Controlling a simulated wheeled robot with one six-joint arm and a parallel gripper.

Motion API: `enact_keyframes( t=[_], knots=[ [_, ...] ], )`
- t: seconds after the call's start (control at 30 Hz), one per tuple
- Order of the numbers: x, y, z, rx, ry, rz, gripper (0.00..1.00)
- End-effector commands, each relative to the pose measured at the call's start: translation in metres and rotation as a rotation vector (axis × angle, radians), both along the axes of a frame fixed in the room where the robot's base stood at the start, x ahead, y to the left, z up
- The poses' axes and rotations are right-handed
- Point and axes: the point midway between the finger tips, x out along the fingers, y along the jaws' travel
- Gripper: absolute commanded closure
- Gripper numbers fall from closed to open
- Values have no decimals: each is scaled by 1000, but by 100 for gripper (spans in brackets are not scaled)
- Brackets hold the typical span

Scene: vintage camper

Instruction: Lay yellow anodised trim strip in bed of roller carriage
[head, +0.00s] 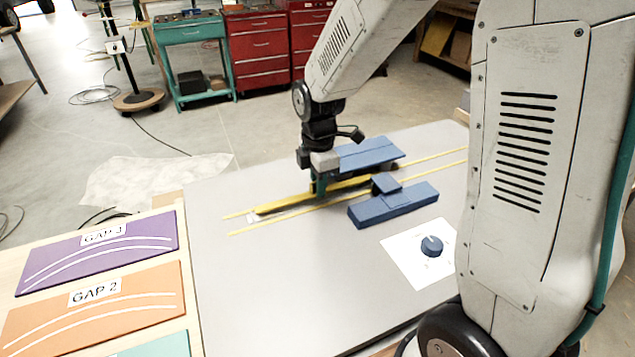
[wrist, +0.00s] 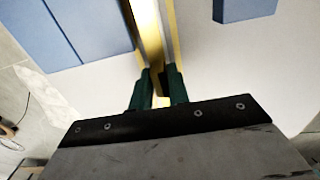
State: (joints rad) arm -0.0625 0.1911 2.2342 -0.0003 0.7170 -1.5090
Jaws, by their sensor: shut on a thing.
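My gripper (head: 318,188) is low over the grey table in the head view, its green fingers shut on the yellow trim strip (head: 283,202). In the wrist view the fingers (wrist: 158,77) pinch the strip (wrist: 148,30), which runs away from me between blue parts. A blue plate (head: 370,153) is behind the strip and a blue block (head: 395,206) with a smaller piece on top is in front. They look like the roller carriage, but I cannot tell where its bed is. The strip's right part is partly hidden; I cannot tell whether it touches anything below.
Two thin yellow lines (head: 265,226) run along the grey table (head: 260,290). A blue knob (head: 432,245) stands on a white plate at the front right. Purple GAP 3 (head: 100,250) and orange GAP 2 (head: 95,312) boards lie at left. The table's front left is clear.

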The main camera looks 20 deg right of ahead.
Motion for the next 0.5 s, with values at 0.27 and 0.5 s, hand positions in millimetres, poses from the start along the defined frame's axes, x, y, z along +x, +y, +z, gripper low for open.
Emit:
enact_keyframes(
  t=[0.27,0.5],
  knots=[
    [0,0,-1,0,0,0,100],
    [0,0,-4,0,1,0,100]
  ],
)
